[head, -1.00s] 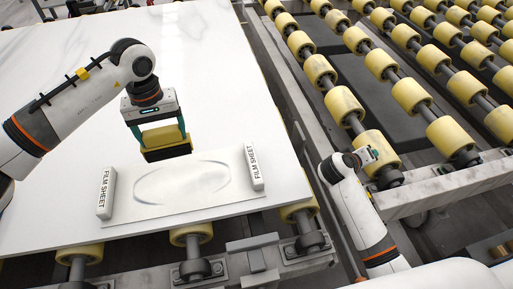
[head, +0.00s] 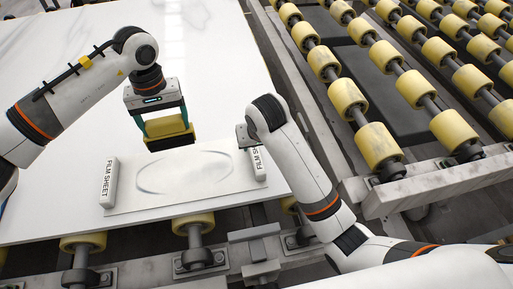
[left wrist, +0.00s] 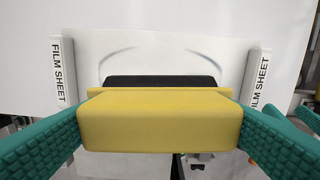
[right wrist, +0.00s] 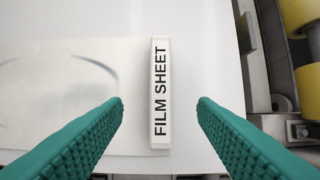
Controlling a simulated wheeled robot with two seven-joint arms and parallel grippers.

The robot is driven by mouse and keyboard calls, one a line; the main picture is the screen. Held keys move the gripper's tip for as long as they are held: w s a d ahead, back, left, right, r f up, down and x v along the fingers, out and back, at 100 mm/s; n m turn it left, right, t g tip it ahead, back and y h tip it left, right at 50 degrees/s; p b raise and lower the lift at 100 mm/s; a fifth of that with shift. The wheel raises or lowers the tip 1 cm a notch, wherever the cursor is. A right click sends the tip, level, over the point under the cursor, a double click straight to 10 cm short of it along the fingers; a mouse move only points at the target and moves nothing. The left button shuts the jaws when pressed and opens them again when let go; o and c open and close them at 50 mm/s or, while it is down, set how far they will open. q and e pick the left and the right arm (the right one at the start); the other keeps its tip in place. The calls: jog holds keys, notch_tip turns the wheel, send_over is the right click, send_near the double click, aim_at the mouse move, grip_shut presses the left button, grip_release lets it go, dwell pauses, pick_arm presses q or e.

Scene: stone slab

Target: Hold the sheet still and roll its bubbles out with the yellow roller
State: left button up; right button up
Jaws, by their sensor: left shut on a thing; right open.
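The film sheet (head: 215,194) lies flat on the white stone slab, with a curved bubble outline (head: 185,172) in its middle. White bars marked FILM SHEET lie at its left end (head: 109,183) and right end (head: 260,165). My left gripper (head: 165,125) is shut on the yellow roller (head: 168,127), a yellow block with a dark lower part, at the sheet's far edge. The roller fills the middle of the left wrist view (left wrist: 160,120). My right gripper (right wrist: 160,105) is open over the right bar (right wrist: 160,93), which lies between its fingers, apart from both. In the head view my right arm hides its fingers.
The bare slab (head: 60,30) stretches away behind the sheet. Its right edge drops to a metal frame, with a conveyor of yellow rollers (head: 376,144) beyond. More yellow rollers (head: 193,224) sit under the slab's near edge.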

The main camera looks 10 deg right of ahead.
aim_at(256, 152)
jog(key=x, duration=0.9)
jog(key=shift+w+f, duration=0.15)
jog(key=shift+f, duration=0.1)
grip_shut()
dwell(0.9)
